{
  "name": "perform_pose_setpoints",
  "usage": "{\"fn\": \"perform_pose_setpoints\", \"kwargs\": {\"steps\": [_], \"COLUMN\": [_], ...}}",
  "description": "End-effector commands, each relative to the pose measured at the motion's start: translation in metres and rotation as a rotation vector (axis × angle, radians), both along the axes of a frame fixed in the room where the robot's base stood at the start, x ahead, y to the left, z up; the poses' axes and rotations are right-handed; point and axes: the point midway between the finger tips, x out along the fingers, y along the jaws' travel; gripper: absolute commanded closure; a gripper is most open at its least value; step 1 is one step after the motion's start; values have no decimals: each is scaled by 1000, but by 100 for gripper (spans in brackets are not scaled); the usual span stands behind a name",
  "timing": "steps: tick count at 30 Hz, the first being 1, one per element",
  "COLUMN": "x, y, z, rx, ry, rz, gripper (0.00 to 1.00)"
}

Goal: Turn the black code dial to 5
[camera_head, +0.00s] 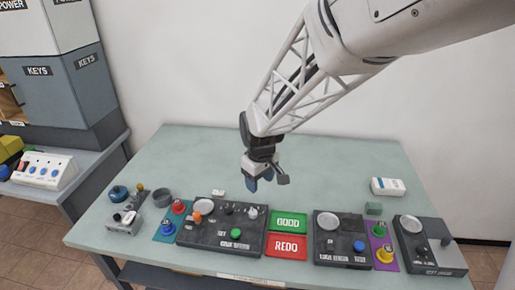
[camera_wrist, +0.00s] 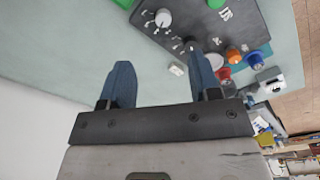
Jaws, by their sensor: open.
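My gripper (camera_head: 265,181) is open and empty above the table, behind the large dark control panel (camera_head: 215,236). In the wrist view my gripper (camera_wrist: 160,68) shows two blue fingers spread apart, touching nothing. The panel (camera_wrist: 210,22) is at the top of that view, beyond the fingertips. It carries a white knob (camera_wrist: 163,18), small black knobs, an orange knob (camera_wrist: 232,55) and a green button. Black knobs also sit on the middle dark panel (camera_head: 340,255) and the right panel (camera_head: 455,261). The labels are too small to tell which is the code dial or its setting.
A green plate (camera_head: 289,222) and a red REDO plate (camera_head: 287,246) lie between the panels. Coloured knobs stand at the left and right. The rear of the table (camera_head: 330,160) is clear.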

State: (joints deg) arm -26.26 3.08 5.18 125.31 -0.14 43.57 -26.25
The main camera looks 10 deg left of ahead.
Motion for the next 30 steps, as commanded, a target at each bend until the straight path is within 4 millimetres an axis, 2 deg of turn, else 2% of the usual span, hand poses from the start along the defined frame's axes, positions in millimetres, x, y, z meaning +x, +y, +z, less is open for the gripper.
{"fn": "perform_pose_setpoints", "kwargs": {"steps": [3,9,15,21,30], "x": [8,18,22,23,23], "y": [28,70,100,111,111], "z": [-20,-51,-74,-82,-83], "rx": [-8,-18,-25,-27,-27], "ry": [12,30,40,43,43], "rz": [64,164,235,260,260], "gripper": [43,43,43,43,43]}}
